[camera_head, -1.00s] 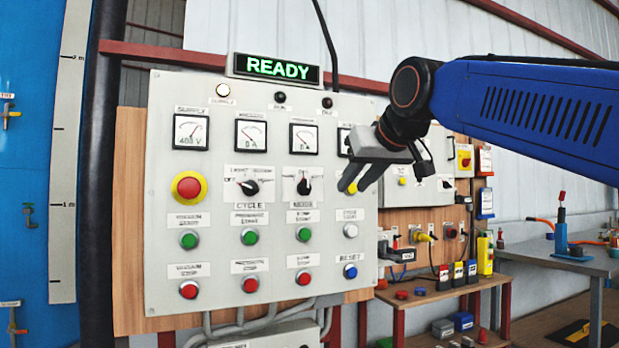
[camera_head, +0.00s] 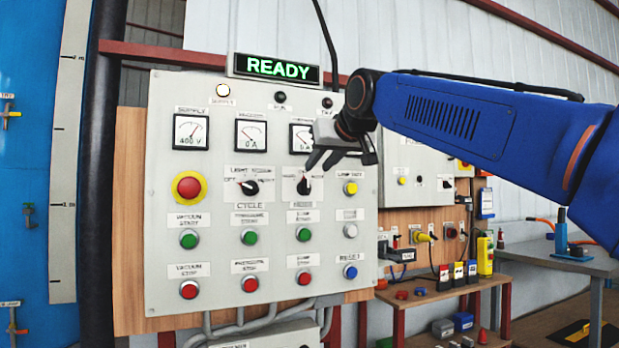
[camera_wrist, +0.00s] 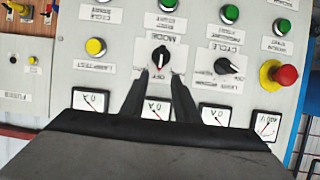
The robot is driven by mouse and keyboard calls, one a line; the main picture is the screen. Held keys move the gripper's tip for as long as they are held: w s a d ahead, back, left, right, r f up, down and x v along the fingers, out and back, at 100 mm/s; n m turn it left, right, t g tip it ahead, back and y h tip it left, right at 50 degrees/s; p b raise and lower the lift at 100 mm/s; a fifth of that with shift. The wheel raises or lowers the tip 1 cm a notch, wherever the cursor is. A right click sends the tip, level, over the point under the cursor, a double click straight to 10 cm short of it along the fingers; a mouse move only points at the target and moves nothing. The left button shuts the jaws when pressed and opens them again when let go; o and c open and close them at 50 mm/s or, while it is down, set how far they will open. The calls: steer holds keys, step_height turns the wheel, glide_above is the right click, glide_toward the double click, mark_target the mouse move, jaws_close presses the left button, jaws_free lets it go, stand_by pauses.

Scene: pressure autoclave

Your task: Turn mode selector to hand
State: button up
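The mode selector (camera_head: 303,187) is a black rotary knob on a white plate on the grey control panel (camera_head: 270,325). In the wrist view, which is upside down, the selector (camera_wrist: 160,57) has a MODE label and an OFF mark; its handle appears to point roughly toward OFF. A hand label is not readable. My gripper (camera_head: 320,165) is in front of the panel, just above and right of the selector in the head view, hiding part of its plate. In the wrist view my gripper (camera_wrist: 158,73) is open and empty, its fingertips apart, with the knob just beyond them. Contact cannot be told.
The cycle selector (camera_head: 249,187) sits close to the left. A red emergency button (camera_head: 189,187) is further left, and a yellow lamp-test button (camera_head: 350,188) close to the right. Green buttons (camera_head: 303,234) lie below. The display (camera_head: 276,68) reads READY.

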mark_target(306, 188)
steer(key=x, duration=0.8)
steer(key=shift+c, duration=0.3)
jaws_close()
